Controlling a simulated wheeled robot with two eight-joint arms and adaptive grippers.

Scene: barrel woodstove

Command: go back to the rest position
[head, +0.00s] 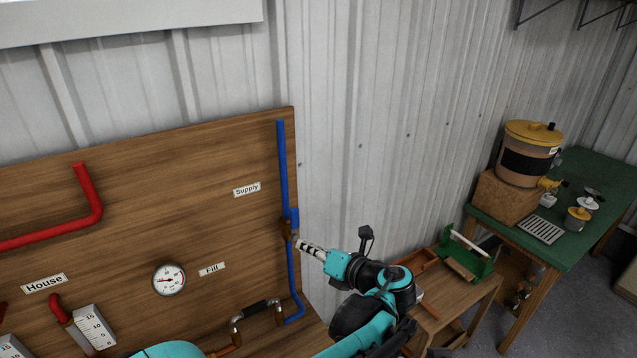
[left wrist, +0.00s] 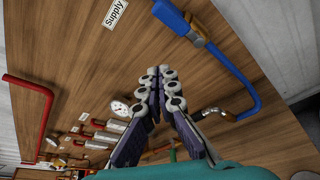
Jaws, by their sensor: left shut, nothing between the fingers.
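My left gripper (head: 300,243) is shut and empty. In the head view its fingertips are close to the brass valve (head: 287,229) on the blue supply pipe (head: 283,165); I cannot tell there whether they touch. In the left wrist view the closed fingers (left wrist: 160,72) point at the wooden board (left wrist: 75,60), with nothing between them. The valve's brass body (left wrist: 197,38) and blue handle (left wrist: 170,15) show to the upper right, apart from the fingers in the picture. My right gripper is not in view.
The wooden board (head: 130,190) carries a gauge (head: 168,280), a red pipe (head: 90,215) and flow meters (head: 95,327). At right stand a small wooden table (head: 455,315) and a green table (head: 600,170) with a drink dispenser (head: 527,155). A corrugated wall (head: 380,110) is behind.

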